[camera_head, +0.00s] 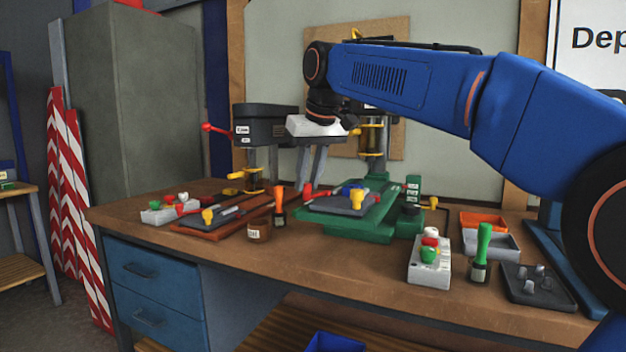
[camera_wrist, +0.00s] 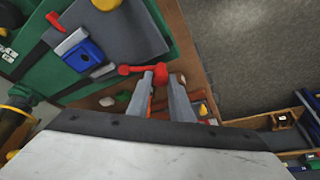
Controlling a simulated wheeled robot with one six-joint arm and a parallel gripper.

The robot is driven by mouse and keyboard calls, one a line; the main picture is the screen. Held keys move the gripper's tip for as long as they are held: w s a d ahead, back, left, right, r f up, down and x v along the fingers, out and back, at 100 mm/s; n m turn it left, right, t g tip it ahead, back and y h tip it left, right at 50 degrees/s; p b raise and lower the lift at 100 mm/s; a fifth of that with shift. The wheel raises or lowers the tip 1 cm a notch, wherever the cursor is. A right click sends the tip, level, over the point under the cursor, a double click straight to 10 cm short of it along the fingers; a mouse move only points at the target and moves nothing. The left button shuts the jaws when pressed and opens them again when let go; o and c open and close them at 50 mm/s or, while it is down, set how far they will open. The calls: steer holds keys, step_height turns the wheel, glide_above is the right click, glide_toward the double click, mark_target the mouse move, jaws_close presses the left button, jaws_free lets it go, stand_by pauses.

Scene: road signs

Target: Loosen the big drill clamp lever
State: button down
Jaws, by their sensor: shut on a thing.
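The big drill has a green base (camera_head: 375,228) and a grey table plate (camera_head: 345,206) with a blue block (camera_head: 353,190) on it. A red clamp lever (camera_head: 318,194) sticks out at the plate's left edge. In the wrist view the lever (camera_wrist: 138,70) runs from the plate's edge to a red knob between my fingertips. My gripper (camera_head: 308,182) reaches down from above and is shut on the lever's knob end; it also shows in the wrist view (camera_wrist: 161,78). The fingers partly hide the knob. The drill's head is largely hidden behind my arm.
The smaller drill (camera_head: 262,130) stands to the left with its red-brown base (camera_head: 197,231). A brown jar (camera_head: 258,230) and an orange-handled tool (camera_head: 279,206) stand near my gripper. A white button box (camera_head: 430,262) and a green-handled tool (camera_head: 482,250) stand at the right.

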steer(key=shift+w+a+m+h, duration=0.3)
steer(key=shift+w+m, duration=0.15)
steer(key=shift+m, duration=0.35)
steer(key=c, duration=1.6)
jaws_free()
steer(key=v, duration=1.7)
steer(key=shift+s+r, duration=0.1)
steer(key=shift+s, duration=0.25)
